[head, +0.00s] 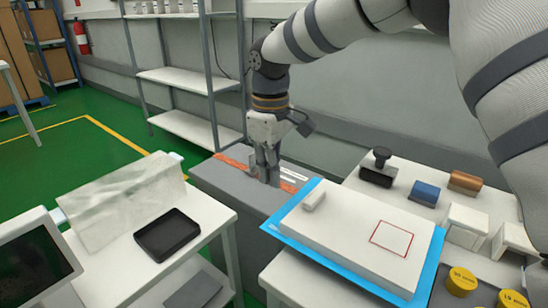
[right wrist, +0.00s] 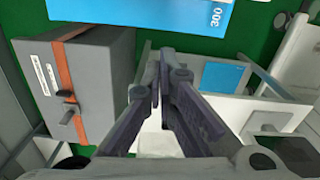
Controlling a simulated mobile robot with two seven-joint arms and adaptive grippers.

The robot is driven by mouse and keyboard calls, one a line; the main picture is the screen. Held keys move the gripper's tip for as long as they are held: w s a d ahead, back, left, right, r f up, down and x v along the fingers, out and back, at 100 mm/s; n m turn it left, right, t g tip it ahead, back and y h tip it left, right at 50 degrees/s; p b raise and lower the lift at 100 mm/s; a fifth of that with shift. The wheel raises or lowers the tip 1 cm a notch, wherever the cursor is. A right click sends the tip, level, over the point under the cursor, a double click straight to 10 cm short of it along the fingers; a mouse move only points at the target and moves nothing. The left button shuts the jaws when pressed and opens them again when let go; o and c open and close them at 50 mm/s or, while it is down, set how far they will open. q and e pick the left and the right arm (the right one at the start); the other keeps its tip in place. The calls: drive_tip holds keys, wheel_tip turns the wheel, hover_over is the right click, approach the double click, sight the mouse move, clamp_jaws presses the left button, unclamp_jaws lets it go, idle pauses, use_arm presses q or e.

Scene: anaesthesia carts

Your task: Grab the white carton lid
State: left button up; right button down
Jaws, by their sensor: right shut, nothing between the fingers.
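I cannot tell for sure which thing is the white carton lid. A flat white slab (head: 345,240) with a red square outline lies on a blue sheet (head: 425,285) on the right table. A small white block (head: 313,196) sits on its left part. White box-like pieces (head: 465,226) stand further right. My right gripper (head: 267,178) points down, left of the slab, in front of or over a grey case (head: 225,183) with an orange strip. In the right wrist view its fingers (right wrist: 165,62) are close together and empty, beside the grey case (right wrist: 105,75). My left gripper is out of view.
A black tray (head: 167,236) lies on the left white table, beside a translucent sheet-like piece (head: 125,197). Blue and brown blocks (head: 424,193) and yellow-capped containers (head: 461,281) crowd the right table. A metal shelf (head: 185,75) stands behind. Green floor (head: 75,155) is clear at left.

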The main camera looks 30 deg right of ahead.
sight(287, 207)
drive_tip(key=s+f, duration=0.1)
drive_tip(key=s+d+f+p, duration=0.1)
drive_tip(key=f, duration=0.1)
drive_tip(key=shift+s+d+f, duration=0.3)
drive_tip(key=shift+s, duration=0.1)
drive_tip(key=shift+s+d+f, duration=0.1)
drive_tip(key=shift+s+d, duration=0.05)
drive_tip(key=shift+s, duration=0.1)
drive_tip(key=shift+f, duration=0.2)
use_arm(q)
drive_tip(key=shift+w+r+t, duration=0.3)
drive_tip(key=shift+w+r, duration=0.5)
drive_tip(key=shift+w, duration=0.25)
